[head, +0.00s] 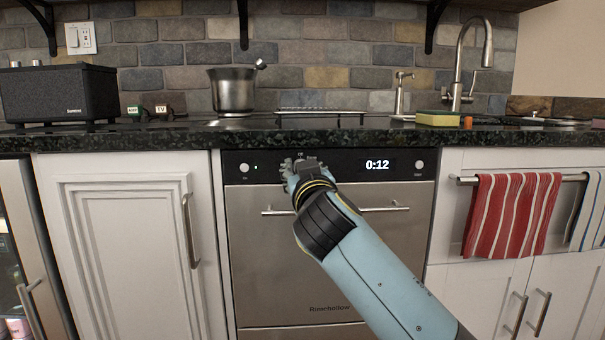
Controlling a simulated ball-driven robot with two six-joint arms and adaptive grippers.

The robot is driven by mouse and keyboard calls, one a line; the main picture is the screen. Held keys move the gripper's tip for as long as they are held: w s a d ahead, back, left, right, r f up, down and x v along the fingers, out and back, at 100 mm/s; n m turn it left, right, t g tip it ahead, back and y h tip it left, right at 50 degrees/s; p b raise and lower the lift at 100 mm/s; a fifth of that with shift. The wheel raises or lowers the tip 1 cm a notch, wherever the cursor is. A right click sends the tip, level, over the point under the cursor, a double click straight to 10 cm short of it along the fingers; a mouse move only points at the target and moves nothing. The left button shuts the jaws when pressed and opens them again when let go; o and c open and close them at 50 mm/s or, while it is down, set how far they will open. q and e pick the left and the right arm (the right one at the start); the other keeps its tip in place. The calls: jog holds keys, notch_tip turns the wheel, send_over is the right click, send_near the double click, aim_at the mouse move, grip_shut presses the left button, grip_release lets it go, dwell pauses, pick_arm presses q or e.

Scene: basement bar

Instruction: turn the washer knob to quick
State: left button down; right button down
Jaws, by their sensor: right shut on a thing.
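The washer (280,265) is a stainless front-panel machine under the counter, with a black control strip, a lit display (377,164) reading 0:12 and round buttons at each end. My right gripper (290,164) is at the control strip, left of the display, with its light blue arm coming up from the lower right. It is shut on the knob, which is mostly hidden behind the fingers and wrist. The knob's pointer and most of its markings cannot be read. My left gripper is not in view.
The washer's bar handle (385,209) runs just below the gripper, partly behind my arm. The dark counter edge (130,138) overhangs above. A red striped towel (512,215) hangs at right; a metal pot (232,90) stands on the counter.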

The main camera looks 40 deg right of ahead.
jog(key=c, duration=1.3)
grip_release()
jog(key=shift+o, duration=0.2)
jog(key=v, duration=0.7)
jog(key=shift+s+a, duration=0.15)
jog(key=shift+s, duration=0.05)
jog(key=shift+f, duration=0.15)
